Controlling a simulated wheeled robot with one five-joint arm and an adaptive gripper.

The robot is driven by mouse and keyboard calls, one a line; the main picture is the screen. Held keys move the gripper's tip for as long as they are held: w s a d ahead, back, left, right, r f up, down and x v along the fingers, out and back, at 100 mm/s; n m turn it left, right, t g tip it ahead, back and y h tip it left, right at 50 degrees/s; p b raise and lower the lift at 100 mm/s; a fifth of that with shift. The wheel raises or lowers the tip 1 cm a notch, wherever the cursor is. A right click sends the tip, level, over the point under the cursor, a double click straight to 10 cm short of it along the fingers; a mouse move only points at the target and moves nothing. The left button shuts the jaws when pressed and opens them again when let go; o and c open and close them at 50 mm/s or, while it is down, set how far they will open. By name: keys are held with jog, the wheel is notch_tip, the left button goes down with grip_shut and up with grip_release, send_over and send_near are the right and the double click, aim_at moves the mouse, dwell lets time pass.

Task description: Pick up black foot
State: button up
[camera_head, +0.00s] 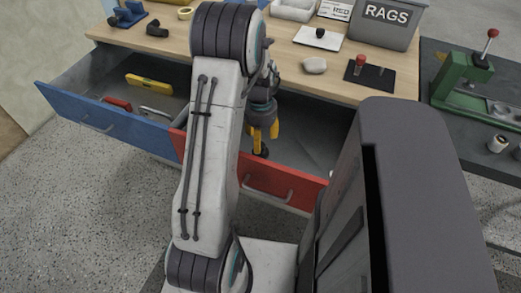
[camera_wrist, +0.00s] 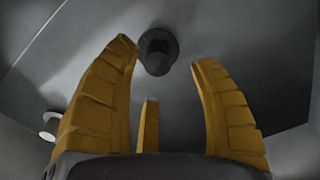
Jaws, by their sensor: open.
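The black foot (camera_wrist: 157,52), a short dark round piece with a wider rim, stands on the grey floor of the open red-fronted drawer (camera_head: 262,182). In the wrist view it shows between and just beyond the fingertips. My gripper (camera_wrist: 165,55) has its yellow fingers spread and empty, pointing down at the foot. In the head view my gripper (camera_head: 262,133) is inside the red drawer, and a dark bit of the foot (camera_head: 261,151) shows just below the fingers. Whether a finger touches it I cannot tell. My arm hides part of the drawer.
A small white-topped cylinder (camera_wrist: 50,126) is also in the drawer. An open blue drawer (camera_head: 110,125) at left holds a yellow level (camera_head: 149,84) and a red item. The wooden bench top (camera_head: 285,60) overhangs behind, with a RAGS bin (camera_head: 385,25) and a stone (camera_head: 315,65).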

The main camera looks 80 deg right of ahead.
jog(key=shift+s+a+f, duration=0.1)
jog(key=shift+f, duration=1.95)
jog(key=shift+c, duration=0.4)
grip_shut()
